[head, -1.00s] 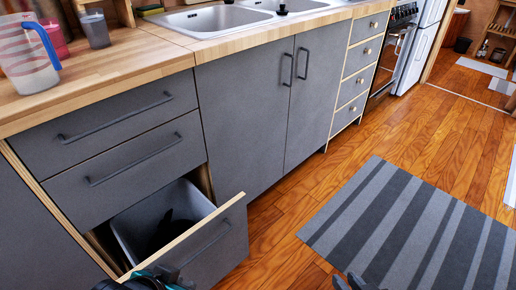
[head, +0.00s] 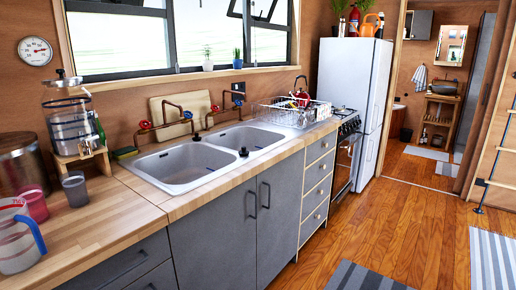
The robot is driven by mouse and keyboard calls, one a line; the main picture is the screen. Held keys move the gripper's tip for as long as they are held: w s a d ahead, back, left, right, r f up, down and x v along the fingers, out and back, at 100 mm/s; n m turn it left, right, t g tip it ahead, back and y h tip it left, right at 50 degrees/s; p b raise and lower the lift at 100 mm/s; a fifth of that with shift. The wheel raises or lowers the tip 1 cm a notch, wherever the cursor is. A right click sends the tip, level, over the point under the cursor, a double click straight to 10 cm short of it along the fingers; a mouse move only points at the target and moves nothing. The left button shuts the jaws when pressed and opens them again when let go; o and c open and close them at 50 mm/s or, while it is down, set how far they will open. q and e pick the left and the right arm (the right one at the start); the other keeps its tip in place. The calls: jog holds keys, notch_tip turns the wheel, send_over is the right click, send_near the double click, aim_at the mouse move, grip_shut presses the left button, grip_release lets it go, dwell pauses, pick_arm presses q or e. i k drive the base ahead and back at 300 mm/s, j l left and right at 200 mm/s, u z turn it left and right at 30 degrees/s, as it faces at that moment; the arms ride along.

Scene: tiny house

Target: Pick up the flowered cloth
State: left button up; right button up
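I see no flowered cloth in the head view. The only cloth I can make out is a striped towel (head: 419,78) hanging on the wall of the far room, through the doorway. It is small and shows grey and white stripes, not flowers. Neither of my grippers is in the picture.
The wooden counter (head: 112,222) with its double sink (head: 182,166) runs along the left. A dish rack (head: 285,113), stove (head: 347,145) and white fridge (head: 352,72) follow. The wooden floor (head: 400,215) is open, with striped rugs (head: 492,258). A ladder stands at right.

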aim_at(324, 111)
jog(key=z, duration=0.65)
jog(key=i+z, duration=0.4)
jog(key=i, duration=4.75)
jog(key=i+u, duration=0.4)
jog(key=i+l+u, duration=0.2)
jog(key=i+u, duration=0.2)
jog(key=u, duration=1.5)
jog(key=k+j, duration=0.05)
